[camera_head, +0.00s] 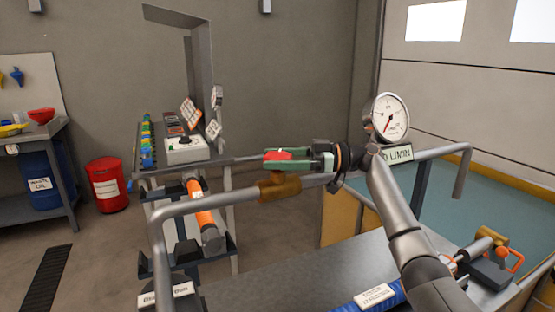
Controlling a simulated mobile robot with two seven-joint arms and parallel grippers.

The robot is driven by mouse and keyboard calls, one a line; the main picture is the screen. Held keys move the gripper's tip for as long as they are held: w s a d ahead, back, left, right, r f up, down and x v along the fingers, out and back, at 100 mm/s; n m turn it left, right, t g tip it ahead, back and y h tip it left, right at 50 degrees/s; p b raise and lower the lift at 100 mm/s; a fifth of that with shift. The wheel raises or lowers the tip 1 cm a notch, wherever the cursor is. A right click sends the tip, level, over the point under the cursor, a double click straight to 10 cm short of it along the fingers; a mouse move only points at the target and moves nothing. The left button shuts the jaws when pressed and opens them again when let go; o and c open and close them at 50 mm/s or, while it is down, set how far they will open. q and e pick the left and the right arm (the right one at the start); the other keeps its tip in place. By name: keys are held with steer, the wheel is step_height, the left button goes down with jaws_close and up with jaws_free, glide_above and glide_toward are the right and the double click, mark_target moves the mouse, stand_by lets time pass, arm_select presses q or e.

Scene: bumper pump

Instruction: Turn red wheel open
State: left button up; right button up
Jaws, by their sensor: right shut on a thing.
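The red wheel (278,155) shows as a small red part above a brass valve body (280,186) on the grey pipe, near the middle of the head view. My right gripper (288,158) reaches in from the right, with the arm bent at the wrist. Its fingers are shut on the red wheel and hide much of it. How far the wheel is turned cannot be told. My left gripper is not in view.
A round gauge (390,117) stands right of the wheel, above a flow label (399,154) that appears to read 0 L/MIN. A grey pipe (190,206) bends down at the left. A shelf rack holds an orange cylinder (202,206). A red drum (107,186) stands far left.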

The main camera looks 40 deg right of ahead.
mark_target(277, 154)
steer(key=shift+r, duration=0.15)
steer(key=o, duration=1.2)
step_height(277, 154, up, 3)
steer(key=shift+f, duration=0.1)
steer(key=s+a+r, duration=0.6)
steer(key=s, duration=0.1)
steer(key=s+a+r+b, duration=0.1)
steer(key=s+a+r, duration=0.2)
steer(key=r, duration=0.1)
steer(key=shift+s, duration=0.35)
